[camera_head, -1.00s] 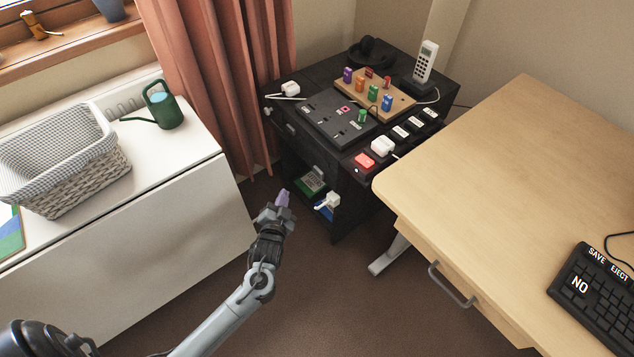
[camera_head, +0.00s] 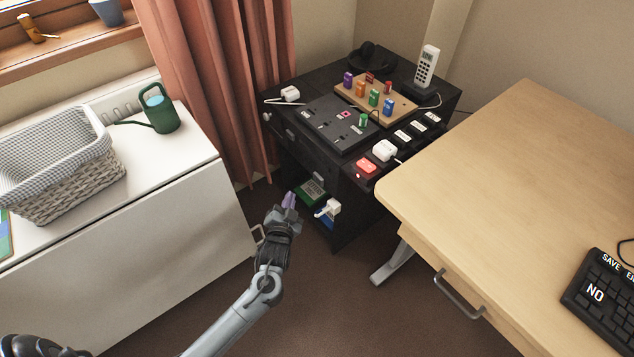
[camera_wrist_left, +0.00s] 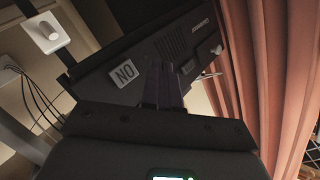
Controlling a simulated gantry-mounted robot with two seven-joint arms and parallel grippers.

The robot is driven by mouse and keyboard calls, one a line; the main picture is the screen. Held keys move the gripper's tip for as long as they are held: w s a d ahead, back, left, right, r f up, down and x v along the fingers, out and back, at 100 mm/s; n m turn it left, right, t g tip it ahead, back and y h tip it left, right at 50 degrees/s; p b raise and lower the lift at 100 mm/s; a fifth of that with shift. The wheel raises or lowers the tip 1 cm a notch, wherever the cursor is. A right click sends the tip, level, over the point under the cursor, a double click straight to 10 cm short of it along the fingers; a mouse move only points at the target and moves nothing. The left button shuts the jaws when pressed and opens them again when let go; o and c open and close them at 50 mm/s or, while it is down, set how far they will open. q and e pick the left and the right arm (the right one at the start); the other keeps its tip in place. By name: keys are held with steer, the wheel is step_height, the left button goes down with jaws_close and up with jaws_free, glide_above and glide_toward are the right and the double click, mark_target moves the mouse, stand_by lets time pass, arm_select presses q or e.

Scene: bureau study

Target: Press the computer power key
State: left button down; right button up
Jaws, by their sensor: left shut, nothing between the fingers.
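My left gripper (camera_head: 289,201) is shut and empty, its purple fingertips in front of the open lower part of the black cabinet (camera_head: 350,213). It also shows in the left wrist view (camera_wrist_left: 163,85), pointing at a dark panel (camera_wrist_left: 150,50) with slots. I cannot tell whether the fingers touch the panel. The black keyboard (camera_head: 604,318) on the desk also has a key marked "NO" (camera_head: 595,293). My right gripper is not in view.
The wooden desk (camera_head: 500,170) stands at the right, its front edge near the cabinet. A white plug (camera_head: 327,209) sticks out low at the cabinet. A white unit with a basket (camera_head: 70,190) and green can (camera_head: 160,110) stands left. Pink curtains (camera_head: 215,80) hang between.

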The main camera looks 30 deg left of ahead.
mark_target(319, 179)
arm_select(q)
steer(key=w+d+b, duration=0.2)
steer(key=w, duration=0.4)
steer(key=shift+w+b, duration=0.2)
steer(key=shift+b, duration=0.1)
stand_by(0.6)
stand_by(0.8)
steer(key=shift+w, duration=0.1)
stand_by(0.5)
steer(key=shift+w+d, duration=0.15)
steer(key=shift+w, duration=0.15)
steer(key=shift+w, duration=0.1)
stand_by(0.5)
